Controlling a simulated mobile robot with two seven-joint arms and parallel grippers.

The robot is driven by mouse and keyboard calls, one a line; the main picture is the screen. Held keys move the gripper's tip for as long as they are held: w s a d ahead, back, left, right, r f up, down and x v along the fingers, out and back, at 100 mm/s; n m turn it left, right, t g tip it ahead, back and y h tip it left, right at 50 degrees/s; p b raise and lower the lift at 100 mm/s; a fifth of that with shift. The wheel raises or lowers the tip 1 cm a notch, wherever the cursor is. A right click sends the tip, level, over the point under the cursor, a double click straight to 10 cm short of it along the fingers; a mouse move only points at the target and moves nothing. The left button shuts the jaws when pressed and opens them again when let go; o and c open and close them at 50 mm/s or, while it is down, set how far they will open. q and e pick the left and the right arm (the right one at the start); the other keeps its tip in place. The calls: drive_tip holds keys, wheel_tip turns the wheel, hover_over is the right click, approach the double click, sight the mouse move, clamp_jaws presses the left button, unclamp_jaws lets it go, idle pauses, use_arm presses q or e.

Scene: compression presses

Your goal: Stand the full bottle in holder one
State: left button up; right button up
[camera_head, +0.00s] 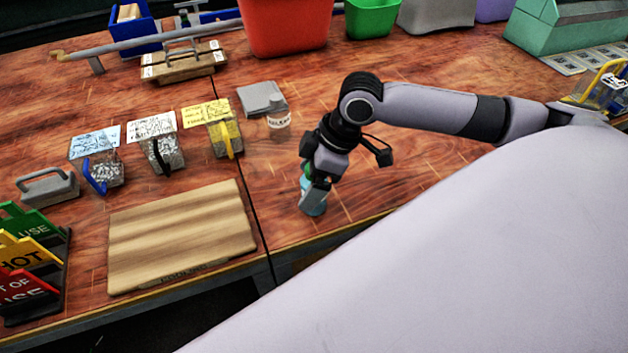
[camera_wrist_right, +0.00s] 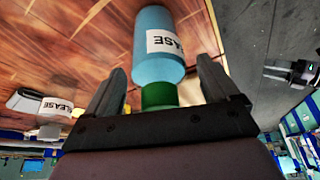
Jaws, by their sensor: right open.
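A blue bottle (camera_head: 322,209) with a green cap and a white label stands on the workbench (camera_head: 355,185) near its front edge. My right gripper (camera_head: 314,190) is over it and partly hides it in the head view. In the right wrist view the bottle (camera_wrist_right: 158,62) has its green cap (camera_wrist_right: 158,96) between the two fingers of my right gripper (camera_wrist_right: 162,75). The fingers are apart, one on either side of the cap. A yellow wire frame (camera_head: 601,82) stands at the right edge; I cannot tell whether it is holder one. My left gripper is not in view.
Red (camera_head: 285,25) and green (camera_head: 372,18) bins line the back. The bench right of my gripper is clear.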

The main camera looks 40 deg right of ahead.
drive_tip(key=c, duration=1.2)
drive_tip(key=shift+r, duration=0.1)
